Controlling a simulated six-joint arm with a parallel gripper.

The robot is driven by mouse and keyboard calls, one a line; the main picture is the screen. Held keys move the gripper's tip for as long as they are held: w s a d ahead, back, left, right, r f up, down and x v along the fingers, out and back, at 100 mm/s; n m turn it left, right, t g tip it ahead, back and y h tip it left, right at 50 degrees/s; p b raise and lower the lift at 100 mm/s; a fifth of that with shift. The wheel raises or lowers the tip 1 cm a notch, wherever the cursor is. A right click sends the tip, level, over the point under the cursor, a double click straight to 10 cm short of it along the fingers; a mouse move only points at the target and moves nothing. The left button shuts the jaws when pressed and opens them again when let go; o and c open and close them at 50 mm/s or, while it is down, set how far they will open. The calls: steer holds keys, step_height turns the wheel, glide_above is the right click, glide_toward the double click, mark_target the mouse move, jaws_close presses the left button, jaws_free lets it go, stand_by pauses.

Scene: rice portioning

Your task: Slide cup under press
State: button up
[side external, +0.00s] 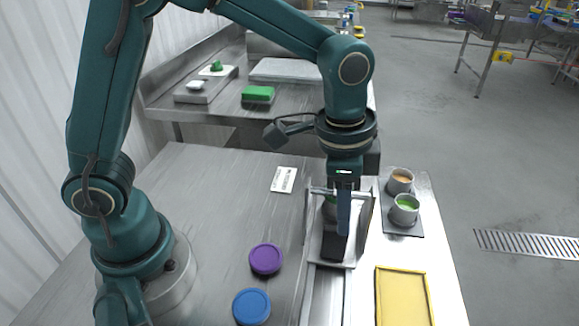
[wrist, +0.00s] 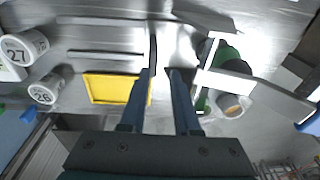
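The press (side external: 363,217) is a metal frame with a crossbar and a pale base plate. My gripper (side external: 342,232) points down at it, and its finger hides much of the press's middle. A small green part shows behind the crossbar, and a black block lies on the base plate. Two grey cups stand on a dark mat right of the press, one with brown contents (side external: 400,180), one with green contents (side external: 405,206). In the wrist view my gripper (wrist: 162,73) has its fingertips apart with no cup between them. A cup with orange-brown contents (wrist: 233,106) is right of the fingers there.
A yellow tray (side external: 378,300) lies in front of the cups. A purple lid (side external: 265,259), a blue lid (side external: 251,306) and a white card (side external: 283,179) lie left of the press. White containers marked 27 (wrist: 22,48) and 26 (wrist: 46,90) show in the wrist view.

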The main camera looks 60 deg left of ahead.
mark_target(333, 241)
steer(key=shift+g, duration=0.7)
steer(key=f, duration=0.4)
steer(key=s+f, duration=0.1)
steer(key=f, duration=0.1)
steer(key=shift+a+f, duration=0.1)
steer(key=shift+f, duration=0.2)
steer(key=shift+t, duration=0.7)
step_height(333, 241, up, 12)
steer(key=shift+w+f, duration=0.15)
steer(key=shift+f, duration=0.05)
steer(key=shift+g, duration=0.7)
steer(key=f, duration=0.7)
steer(key=s+d+f, duration=0.1)
steer(key=f, duration=0.2)
steer(key=shift+s+f, duration=0.1)
steer(key=shift+f, duration=0.7)
jaws_close()
